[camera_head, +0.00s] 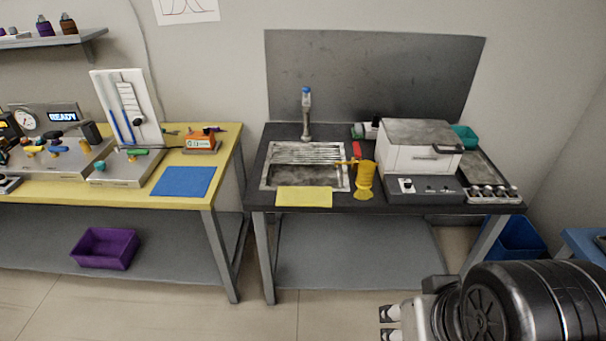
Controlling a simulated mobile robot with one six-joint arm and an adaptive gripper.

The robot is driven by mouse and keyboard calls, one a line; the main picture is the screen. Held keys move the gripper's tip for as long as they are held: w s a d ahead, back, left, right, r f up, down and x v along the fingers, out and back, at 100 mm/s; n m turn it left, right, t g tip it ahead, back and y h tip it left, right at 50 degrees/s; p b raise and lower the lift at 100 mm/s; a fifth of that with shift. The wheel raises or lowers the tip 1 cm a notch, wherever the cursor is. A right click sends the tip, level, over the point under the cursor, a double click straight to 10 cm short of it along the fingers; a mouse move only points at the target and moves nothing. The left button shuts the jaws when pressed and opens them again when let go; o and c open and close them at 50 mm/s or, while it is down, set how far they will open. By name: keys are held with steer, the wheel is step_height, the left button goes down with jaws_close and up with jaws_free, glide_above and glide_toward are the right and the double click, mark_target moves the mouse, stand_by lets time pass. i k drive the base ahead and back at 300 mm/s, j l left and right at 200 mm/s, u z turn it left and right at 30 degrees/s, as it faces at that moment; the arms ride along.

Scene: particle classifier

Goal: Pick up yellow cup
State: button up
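The yellow cup (365,176) stands upright on the dark worktop (335,204), between the sink and a white box-shaped device. A thin yellow-orange part sticks out to the left from near its top, over the sink's edge. My gripper (387,324) is at the bottom of the view, in front of the worktop and well apart from the cup. Its two fingertips point left with a gap between them, and nothing shows in the gap. Part of the gripper is hidden behind my dark arm link.
A metal sink (306,177) with a tap (306,112) lies left of the cup. A yellow cloth (304,196) lies at the front edge. The white device (420,158) stands close on the right, and a red object (356,150) is behind the cup. The floor in front is clear.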

mark_target(365, 175)
steer(key=z, duration=0.8)
steer(key=i+j+z, duration=0.2)
steer(key=j+z, duration=0.3)
steer(key=j, duration=0.2)
steer(key=j+z, duration=0.45)
steer(key=j, duration=0.3)
steer(key=j+z, duration=0.5)
steer(key=j, duration=0.55)
